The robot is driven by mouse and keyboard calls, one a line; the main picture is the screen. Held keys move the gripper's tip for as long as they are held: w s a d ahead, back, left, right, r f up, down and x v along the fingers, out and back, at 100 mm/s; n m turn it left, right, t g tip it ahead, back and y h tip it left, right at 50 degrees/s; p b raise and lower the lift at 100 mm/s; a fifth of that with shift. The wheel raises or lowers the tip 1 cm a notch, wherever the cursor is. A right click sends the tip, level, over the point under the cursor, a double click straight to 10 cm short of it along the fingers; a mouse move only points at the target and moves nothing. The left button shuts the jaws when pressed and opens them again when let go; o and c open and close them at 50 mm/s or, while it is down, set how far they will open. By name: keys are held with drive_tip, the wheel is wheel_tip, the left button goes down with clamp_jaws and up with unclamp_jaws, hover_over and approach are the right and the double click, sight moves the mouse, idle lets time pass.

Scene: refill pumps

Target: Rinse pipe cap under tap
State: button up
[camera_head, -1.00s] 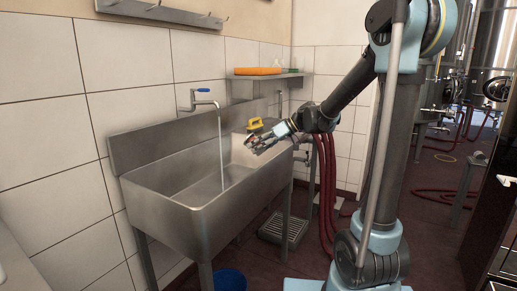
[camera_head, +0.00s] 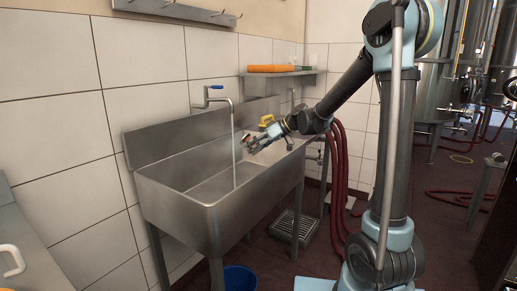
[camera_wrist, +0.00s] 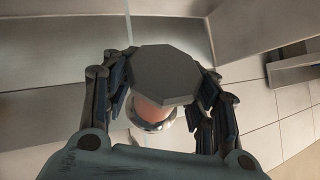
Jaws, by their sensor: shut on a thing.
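The pipe cap (camera_wrist: 163,75) shows in the wrist view as a grey octagonal face with an orange-pink part and a shiny rim below it. My gripper (camera_wrist: 160,92) is shut on it, with a finger on each side. In the head view my gripper (camera_head: 250,143) is over the sink basin, just right of the water stream; the cap is too small there to make out well. The tap (camera_head: 213,98) has a blue lever and is running. Its water stream (camera_head: 234,150) falls into the steel sink (camera_head: 176,207). I cannot tell whether water touches the cap.
A yellow object (camera_head: 268,121) stands behind my gripper at the sink's back. A wall shelf (camera_head: 284,83) holds an orange item. A blue bucket (camera_head: 240,279) is on the floor below the sink. Red hoses (camera_head: 337,180) hang right of the sink. The basin's left part is clear.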

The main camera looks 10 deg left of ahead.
drive_tip(key=w+a+f, duration=0.2)
drive_tip(key=w+a, duration=0.1)
drive_tip(key=a, duration=0.4)
drive_tip(key=shift+f, duration=0.15)
idle(0.3)
drive_tip(key=shift+a, duration=0.1)
idle(1.9)
drive_tip(key=shift+s, duration=0.1)
idle(0.5)
drive_tip(key=shift+s+d+r, duration=0.6)
drive_tip(key=shift+d+r, duration=0.05)
drive_tip(key=shift+d, duration=0.9)
drive_tip(key=shift+s+d+r, duration=0.65)
drive_tip(key=shift+d+r, duration=0.05)
drive_tip(key=shift+d, duration=0.85)
drive_tip(key=shift+s+d+r, duration=0.6)
drive_tip(key=shift+d+r, duration=0.05)
drive_tip(key=shift+d, duration=0.9)
